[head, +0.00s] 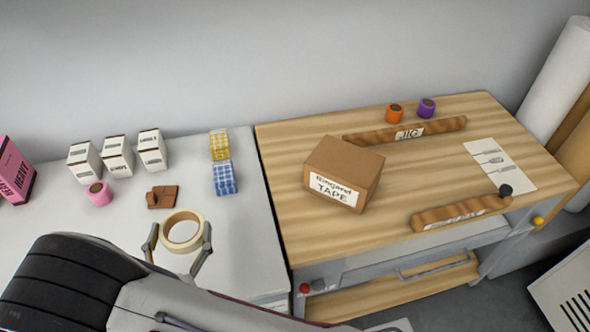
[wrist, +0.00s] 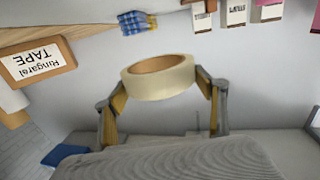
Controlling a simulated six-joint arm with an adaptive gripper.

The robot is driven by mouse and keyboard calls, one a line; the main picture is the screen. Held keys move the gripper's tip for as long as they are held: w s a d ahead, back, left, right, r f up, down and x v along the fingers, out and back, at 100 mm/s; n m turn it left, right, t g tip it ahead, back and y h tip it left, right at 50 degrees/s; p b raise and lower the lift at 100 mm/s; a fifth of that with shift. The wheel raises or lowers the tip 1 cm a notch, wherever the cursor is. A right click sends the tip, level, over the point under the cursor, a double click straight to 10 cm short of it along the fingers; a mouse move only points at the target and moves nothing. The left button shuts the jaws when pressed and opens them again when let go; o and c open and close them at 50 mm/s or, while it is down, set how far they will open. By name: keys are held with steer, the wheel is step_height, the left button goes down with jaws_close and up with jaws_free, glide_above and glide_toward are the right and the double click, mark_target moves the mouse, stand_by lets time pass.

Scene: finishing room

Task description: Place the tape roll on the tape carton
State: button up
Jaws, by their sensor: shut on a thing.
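The tape roll (head: 182,231) is cream-coloured with a tan core. My gripper (head: 181,238) is shut on it, with one finger on each side. In the wrist view the roll (wrist: 158,78) sits between the two fingertips of my gripper (wrist: 160,82). In the head view the roll shows over the white table at the left; its exact height above the table I cannot tell. The tape carton (head: 343,175) is a closed brown box with a white "TAPE" label. It stands on the wooden bench, to the right of my gripper and apart from it. It also shows in the wrist view (wrist: 37,65).
The white table (head: 40,228) holds small white boxes (head: 118,156), a pink roll (head: 100,193), a brown block (head: 162,197) and yellow and blue checked packs (head: 223,178). The wooden bench (head: 300,235) bears two labelled bars (head: 461,214), orange and purple rolls (head: 394,114) and a paper sheet (head: 505,165).

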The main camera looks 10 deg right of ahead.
steer(key=shift+w+d, duration=0.25)
steer(key=shift+d, duration=0.1)
steer(key=w+d+r+m+g+h, duration=0.1)
steer(key=w+d+r+m+h, duration=0.15)
steer(key=w+d, duration=0.4)
steer(key=w+d+r+m+g+h, duration=0.2)
steer(key=w+d+r+h, duration=0.15)
steer(key=d, duration=0.65)
step_height(320, 180, up, 5)
steer(key=m+g+h, duration=0.3)
steer(key=m+h, duration=0.1)
glide_above(332, 166)
steer(key=shift+r+n, duration=0.15)
steer(key=shift+n, duration=0.1)
steer(key=shift+f, duration=2.95)
steer(key=shift+f, duration=2.1)
